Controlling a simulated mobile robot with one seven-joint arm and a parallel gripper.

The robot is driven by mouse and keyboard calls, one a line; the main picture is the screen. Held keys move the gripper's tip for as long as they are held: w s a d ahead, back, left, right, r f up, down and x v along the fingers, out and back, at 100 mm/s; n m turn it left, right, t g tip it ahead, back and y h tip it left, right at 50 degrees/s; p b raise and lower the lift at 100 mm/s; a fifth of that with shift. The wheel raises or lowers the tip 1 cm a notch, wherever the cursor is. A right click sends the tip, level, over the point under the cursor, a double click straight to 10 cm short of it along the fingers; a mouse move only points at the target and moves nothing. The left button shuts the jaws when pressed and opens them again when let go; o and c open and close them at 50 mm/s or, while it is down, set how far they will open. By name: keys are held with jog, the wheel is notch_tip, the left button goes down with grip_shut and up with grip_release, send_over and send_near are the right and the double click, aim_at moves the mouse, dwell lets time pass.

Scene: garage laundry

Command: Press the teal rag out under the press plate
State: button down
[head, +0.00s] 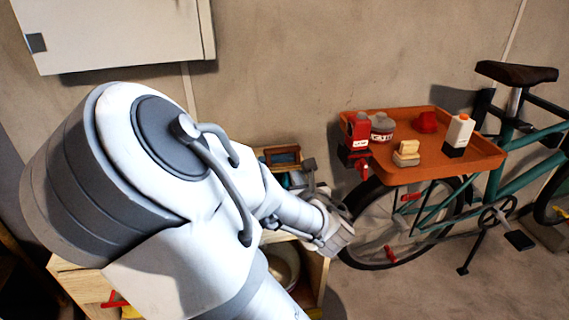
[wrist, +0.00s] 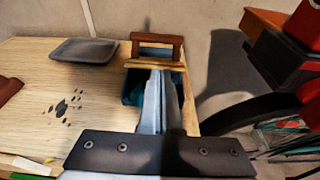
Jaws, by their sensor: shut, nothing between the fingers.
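A teal rag (wrist: 134,92) shows in part inside a dark open box at the bench's right edge in the wrist view. A little teal also shows in the head view (head: 288,181). A wooden board with a red-brown handle frame (wrist: 157,40), which looks like the press plate, stands at the far side of the box; it also shows in the head view (head: 281,155). My gripper (wrist: 160,78) is shut and empty, its fingers reaching over the box towards the board. The fingers hide part of the box and rag; I cannot tell whether they touch either.
A grey tray (wrist: 84,51) and dark spots lie on the wooden bench (wrist: 35,65). To the right, a bicycle (head: 480,190) stands beside an orange tray (head: 385,172) holding several containers. A white cabinet (head: 120,30) hangs on the wall.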

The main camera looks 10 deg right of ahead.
aim_at(287, 168)
jog(key=shift+r, duration=0.1)
jog(key=b+x, duration=0.3)
jog(key=x, duration=0.7)
jog(key=shift+r, duration=0.15)
dwell(0.4)
jog(key=shift+w+r+p, duration=0.15)
jog(key=shift+r+p, duration=0.05)
jog(key=shift+p, duration=0.65)
